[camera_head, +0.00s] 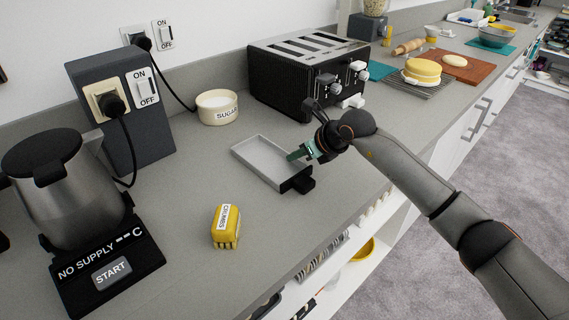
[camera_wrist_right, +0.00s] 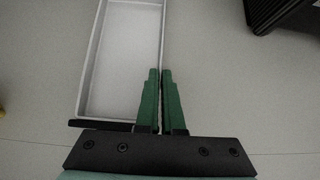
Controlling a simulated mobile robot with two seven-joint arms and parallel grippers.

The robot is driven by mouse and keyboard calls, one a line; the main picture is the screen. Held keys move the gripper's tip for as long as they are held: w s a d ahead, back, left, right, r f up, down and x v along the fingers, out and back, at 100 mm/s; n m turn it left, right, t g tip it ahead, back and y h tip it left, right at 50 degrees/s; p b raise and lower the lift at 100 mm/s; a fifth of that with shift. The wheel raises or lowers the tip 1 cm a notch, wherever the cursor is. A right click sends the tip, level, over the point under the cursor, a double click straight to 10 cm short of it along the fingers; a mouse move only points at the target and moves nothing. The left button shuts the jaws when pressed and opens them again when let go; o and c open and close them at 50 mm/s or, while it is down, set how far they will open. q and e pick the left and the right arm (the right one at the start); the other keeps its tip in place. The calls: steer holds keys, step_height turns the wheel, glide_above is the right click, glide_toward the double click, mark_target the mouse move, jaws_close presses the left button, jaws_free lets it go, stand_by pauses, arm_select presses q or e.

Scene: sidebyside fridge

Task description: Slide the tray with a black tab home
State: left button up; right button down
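The tray (camera_head: 268,152) is a shallow grey-white rectangular pan with a black tab (camera_head: 299,184) at its near end. It lies on the counter in front of the black toaster (camera_head: 300,75), apart from it. My right gripper (camera_head: 297,155) is at the tray's right long wall. In the wrist view the green fingers (camera_wrist_right: 161,75) are close together with the wall running in between them, so they look shut on it. The tray (camera_wrist_right: 120,60) fills the left of that view, its black end at the bottom. My left gripper is not in view.
A yellow crumbs brush (camera_head: 226,226) lies on the counter near the front. A sugar bowl (camera_head: 217,107) stands behind the tray. A kettle (camera_head: 57,180) on its base and a socket block (camera_head: 125,110) with a cord are at the left. Counter between tray and toaster is clear.

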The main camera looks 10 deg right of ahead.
steer(key=shift+r, duration=0.1)
steer(key=shift+r, duration=0.55)
step_height(320, 180, up, 2)
steer(key=shift+r, duration=0.15)
steer(key=s+d+r+b, duration=0.1)
steer(key=s+d+r, duration=0.4)
steer(key=s+r, duration=0.4)
steer(key=s, duration=0.4)
steer(key=shift+r+b, duration=0.25)
steer(key=shift+b, duration=0.15)
steer(key=shift+f, duration=0.1)
